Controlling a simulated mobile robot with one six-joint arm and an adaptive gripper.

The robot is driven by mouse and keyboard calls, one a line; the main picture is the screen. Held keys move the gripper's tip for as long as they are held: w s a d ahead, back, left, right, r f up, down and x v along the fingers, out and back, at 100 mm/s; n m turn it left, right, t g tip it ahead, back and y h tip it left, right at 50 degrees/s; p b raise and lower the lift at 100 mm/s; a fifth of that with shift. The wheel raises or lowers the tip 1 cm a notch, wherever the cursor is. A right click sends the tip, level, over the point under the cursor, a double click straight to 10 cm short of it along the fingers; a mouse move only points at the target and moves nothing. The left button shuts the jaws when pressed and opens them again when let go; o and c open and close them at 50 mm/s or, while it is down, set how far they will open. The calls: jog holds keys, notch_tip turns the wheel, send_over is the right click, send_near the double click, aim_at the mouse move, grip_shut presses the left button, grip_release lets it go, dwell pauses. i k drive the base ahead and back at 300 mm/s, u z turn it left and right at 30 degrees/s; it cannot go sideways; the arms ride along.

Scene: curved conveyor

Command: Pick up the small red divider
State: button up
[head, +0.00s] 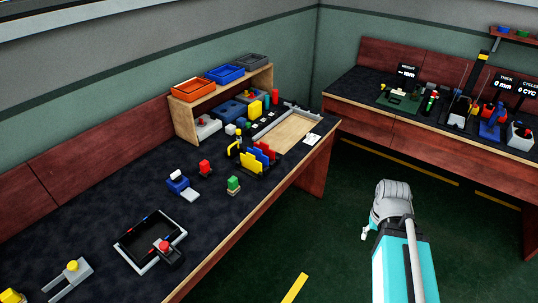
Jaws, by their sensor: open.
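A rack of upright dividers stands on the dark workbench near its front edge, in the middle of the head view. A small red divider (267,149) shows at the rack's right side, beside blue and yellow dividers (249,161) that partly cover it. My gripper (364,233) is over the floor to the right of the bench, well apart from the rack. Only a small light part of it shows below the grey wrist; it is open, with nothing seen in it.
A black tray (181,229) lies nearer. A wooden shelf (181,121) with orange, blue and grey bins stands behind. A second bench (376,119) is at right; green floor lies between.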

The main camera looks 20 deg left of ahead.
aim_at(265, 147)
jog(key=u, duration=0.1)
jog(key=i, duration=0.95)
jog(key=z, duration=0.05)
